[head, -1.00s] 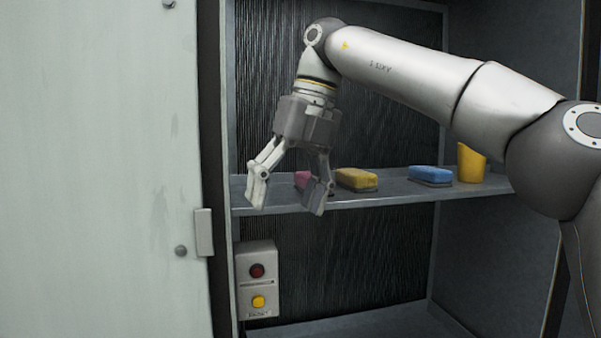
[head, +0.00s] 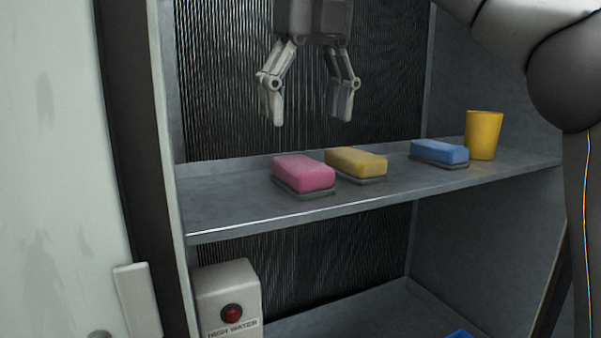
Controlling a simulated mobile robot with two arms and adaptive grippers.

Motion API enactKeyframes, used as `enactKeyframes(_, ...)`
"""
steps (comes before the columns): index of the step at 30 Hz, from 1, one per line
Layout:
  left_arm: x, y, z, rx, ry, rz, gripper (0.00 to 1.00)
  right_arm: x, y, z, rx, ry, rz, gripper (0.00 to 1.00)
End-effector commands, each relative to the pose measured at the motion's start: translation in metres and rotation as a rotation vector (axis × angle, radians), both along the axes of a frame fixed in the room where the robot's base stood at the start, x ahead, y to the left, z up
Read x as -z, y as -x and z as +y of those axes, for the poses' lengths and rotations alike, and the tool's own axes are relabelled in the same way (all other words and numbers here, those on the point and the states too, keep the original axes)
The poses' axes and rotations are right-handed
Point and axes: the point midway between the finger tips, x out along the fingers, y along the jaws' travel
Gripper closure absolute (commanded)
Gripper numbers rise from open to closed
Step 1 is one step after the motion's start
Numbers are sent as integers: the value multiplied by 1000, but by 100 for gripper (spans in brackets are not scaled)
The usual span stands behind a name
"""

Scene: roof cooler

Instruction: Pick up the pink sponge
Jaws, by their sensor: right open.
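The pink sponge (head: 303,172) lies flat on a thin dark pad on the grey shelf, the leftmost of the sponges. My right gripper (head: 310,116) hangs above the shelf with its fingers pointing down. It is open and empty, with a clear gap between its fingertips and the pink sponge below. My left gripper is not in view.
A yellow sponge (head: 357,162) lies close to the right of the pink one. A blue sponge (head: 440,151) and a yellow cup (head: 484,134) stand further right on the shelf (head: 225,210). The shelf's left end is bare. A switch box (head: 226,288) is mounted below.

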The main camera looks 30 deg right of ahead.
Motion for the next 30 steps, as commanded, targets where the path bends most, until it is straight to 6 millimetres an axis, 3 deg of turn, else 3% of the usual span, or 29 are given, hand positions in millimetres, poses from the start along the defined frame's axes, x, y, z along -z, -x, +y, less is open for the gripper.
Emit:
enactKeyframes(4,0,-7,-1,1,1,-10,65,13,-2,0,-2,-3,-1,25)
enactKeyframes(12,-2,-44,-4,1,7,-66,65,32,-5,0,0,-2,-5,25)
enactKeyframes(20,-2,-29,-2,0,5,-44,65,43,-7,-1,-1,-3,-4,25)
enactKeyframes(24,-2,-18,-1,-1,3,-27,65,61,-10,-1,-2,-4,-4,25)
enactKeyframes(30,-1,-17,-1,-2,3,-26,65,81,-13,-1,1,-2,-5,25)
